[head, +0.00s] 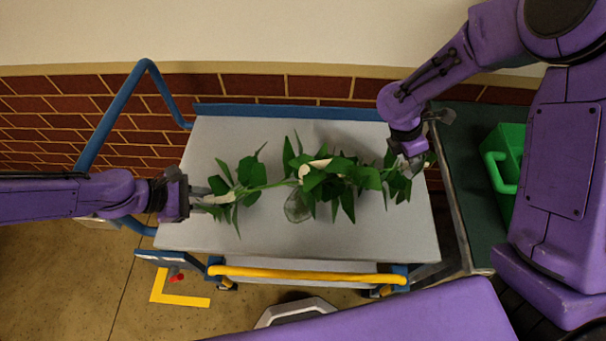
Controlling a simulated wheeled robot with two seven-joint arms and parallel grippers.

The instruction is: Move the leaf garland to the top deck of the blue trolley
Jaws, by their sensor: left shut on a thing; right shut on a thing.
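The leaf garland (260,186) is a green leafy strand with a few pale parts, stretched left to right over the grey top deck (400,235) of the blue trolley. My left gripper (200,198) is shut on the garland's left end. My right gripper (412,160) is shut on its right end, near the deck's right edge. I cannot tell whether the middle of the garland touches the deck. Leaves partly hide both sets of fingertips.
The trolley has a blue handle (112,115) at the left and a yellow bar (310,275) at the front. A dark green table (465,190) stands to the right, with a green crate (505,165) on it. A brick wall (255,86) runs behind. A clear, rounded thing (297,208) shows below the garland's middle.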

